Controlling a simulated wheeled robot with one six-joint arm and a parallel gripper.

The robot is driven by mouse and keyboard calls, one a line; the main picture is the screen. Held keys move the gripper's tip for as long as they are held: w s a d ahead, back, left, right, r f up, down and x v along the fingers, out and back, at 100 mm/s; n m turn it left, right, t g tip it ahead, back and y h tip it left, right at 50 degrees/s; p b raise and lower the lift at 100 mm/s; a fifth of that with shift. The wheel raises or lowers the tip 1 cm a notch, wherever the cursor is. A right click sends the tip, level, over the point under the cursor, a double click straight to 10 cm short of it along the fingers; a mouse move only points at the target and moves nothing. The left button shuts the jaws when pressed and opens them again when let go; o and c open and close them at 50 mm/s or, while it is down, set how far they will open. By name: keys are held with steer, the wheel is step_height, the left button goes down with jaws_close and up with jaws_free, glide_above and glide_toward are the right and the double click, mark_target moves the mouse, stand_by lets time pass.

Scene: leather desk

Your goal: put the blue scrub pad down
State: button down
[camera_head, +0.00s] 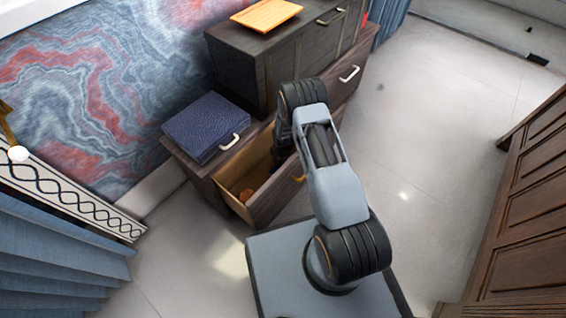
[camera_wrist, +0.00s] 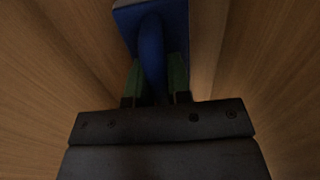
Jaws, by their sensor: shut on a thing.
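The blue scrub pad (camera_wrist: 150,18) shows in the wrist view, with a blue grip rising toward me from a flat base. My gripper (camera_wrist: 155,78) has its green-lined fingers on either side of this grip and is shut on it. Wood surfaces surround the pad on both sides. In the head view my arm reaches down into the open drawer (camera_head: 229,181), and the pad is hidden there behind the arm and drawer walls. Whether the pad touches the drawer floor cannot be told.
A small orange-brown item (camera_head: 245,194) lies in the drawer's near left part. A dark blue textured box (camera_head: 206,126) sits on the low cabinet to the left. A taller dark cabinet (camera_head: 290,50) stands behind, with an orange board (camera_head: 266,14) on top.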

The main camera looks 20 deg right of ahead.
steer(key=shift+f, duration=0.2)
steer(key=c, duration=1.1)
jaws_free()
steer(key=shift+r, duration=0.1)
steer(key=shift+o, duration=0.2)
step_height(320, 180, up, 26)
steer(key=s+m+p, duration=0.1)
steer(key=m+p, duration=0.4)
steer(key=m, duration=0.2)
steer(key=s+r+m+t, duration=0.2)
steer(key=s+r+m, duration=1.5)
steer(key=s+r, duration=0.2)
steer(key=shift+s+a+r+m+t, duration=0.15)
steer(key=shift+s+r+m+t, duration=0.15)
steer(key=shift+s+r+m, duration=0.1)
steer(key=shift+w+r, duration=0.1)
